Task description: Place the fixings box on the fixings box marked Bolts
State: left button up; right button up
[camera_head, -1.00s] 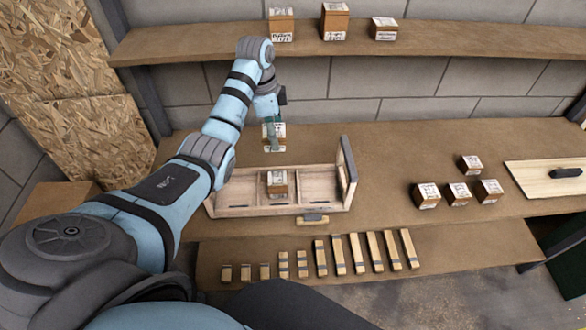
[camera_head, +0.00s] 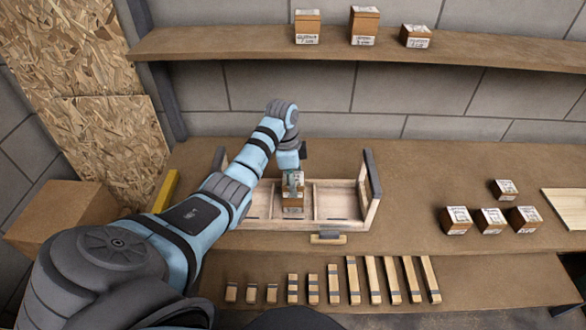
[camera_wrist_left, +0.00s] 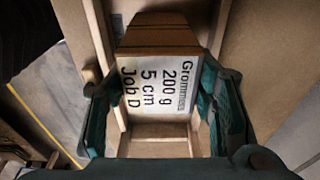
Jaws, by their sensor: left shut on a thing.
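My left gripper (camera_head: 293,178) is shut on a brown fixings box with a white label (camera_wrist_left: 160,85), reading "Grommets 200 g 5 cm Job D" in the left wrist view. Its dark green fingers are on either side of the box. In the head view the gripper is over the middle compartment of the wooden tray (camera_head: 262,224), where a brown fixings box (camera_head: 293,205) shows below the fingers. The fingers partly cover the boxes there, so I cannot tell whether they touch. No "Bolts" marking is readable. My right gripper is out of view.
Several labelled boxes (camera_head: 490,222) stand on the bench to the right, near a pale board (camera_head: 570,207). Three boxes (camera_head: 363,26) sit on the upper shelf (camera_head: 230,44). Wooden blocks (camera_head: 372,278) line the lower front ledge. Bench between tray and boxes is clear.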

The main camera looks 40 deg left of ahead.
pick_arm(q)
jog(key=shift+s+d+r, duration=0.1)
jog(key=shift+s+r, duration=0.1)
jog(key=shift+r, duration=0.05)
jog(key=shift+f, duration=0.15)
jog(key=o, duration=1.6)
jog(key=shift+w+f, duration=0.15)
jog(key=shift+c, duration=0.2)
jog(key=shift+p, duration=0.3)
jog(key=r, duration=0.3)
jog(key=r+p, duration=0.1)
jog(key=r, duration=0.2)
jog(key=a+r, duration=0.1)
jog(key=r, duration=0.2)
jog(key=shift+s+r, duration=0.3)
jog(key=shift+r, duration=0.05)
jog(key=r+p, duration=0.2)
jog(key=r, duration=0.1)
jog(key=shift+s+a+p, duration=0.15)
jog(key=shift+s+p, duration=0.05)
jog(key=shift+p, duration=0.15)
